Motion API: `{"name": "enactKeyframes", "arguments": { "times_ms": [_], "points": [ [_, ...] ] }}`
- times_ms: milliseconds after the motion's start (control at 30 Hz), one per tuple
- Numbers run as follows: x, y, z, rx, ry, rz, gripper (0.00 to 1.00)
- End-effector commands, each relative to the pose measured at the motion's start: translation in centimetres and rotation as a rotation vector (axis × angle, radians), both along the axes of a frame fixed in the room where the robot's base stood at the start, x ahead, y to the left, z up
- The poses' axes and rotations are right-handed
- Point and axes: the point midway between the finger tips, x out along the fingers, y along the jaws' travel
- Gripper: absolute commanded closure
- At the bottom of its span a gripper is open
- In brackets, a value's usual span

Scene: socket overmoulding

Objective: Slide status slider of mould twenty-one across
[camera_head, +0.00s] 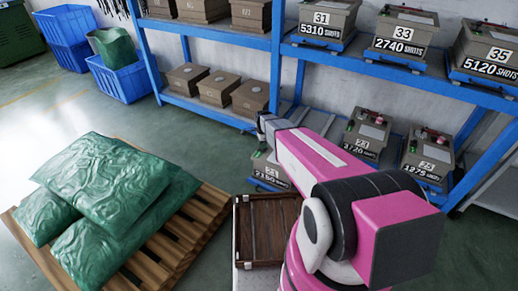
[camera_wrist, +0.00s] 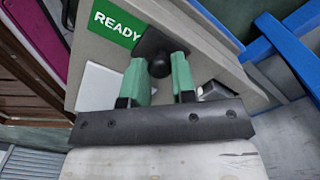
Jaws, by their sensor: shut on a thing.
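The status slider (camera_wrist: 150,42) is a dark plate with a round black knob on top of a grey-beige mould (camera_wrist: 95,52). A green READY label (camera_wrist: 117,24) shows to the left of the slider. My gripper (camera_wrist: 160,72) has its green fingertips closed on either side of the knob. In the head view, the mould (camera_head: 262,166) sits low on the blue rack behind my pink arm. The arm hides most of it, including its number plate; part of its shot count shows.
Moulds 23 (camera_head: 368,135) and 25 (camera_head: 428,158) stand to the right on the same rack. Moulds 31 (camera_head: 328,20), 33 (camera_head: 404,35) and 35 (camera_head: 487,50) are on the shelf above. A brown wooden crate (camera_head: 240,232) is in front. Green sacks (camera_head: 100,185) lie on a pallet at left.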

Motion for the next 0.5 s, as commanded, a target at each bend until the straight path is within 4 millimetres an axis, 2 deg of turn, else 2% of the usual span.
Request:
{"name": "enactKeyframes", "arguments": {
  "times_ms": [67,300,333,400,500],
  "points": [
    [0.89,-0.47,0.00,0.000,-0.001,0.000,1.00],
    [0.79,-0.49,0.06,-0.001,-0.002,0.001,1.00],
    [0.78,-0.49,0.05,-0.001,-0.002,0.001,0.72],
    [0.76,-0.49,0.05,-0.001,-0.002,0.001,0.50],
    [0.75,-0.48,0.04,-0.001,-0.001,0.001,0.50]
  ]
}}
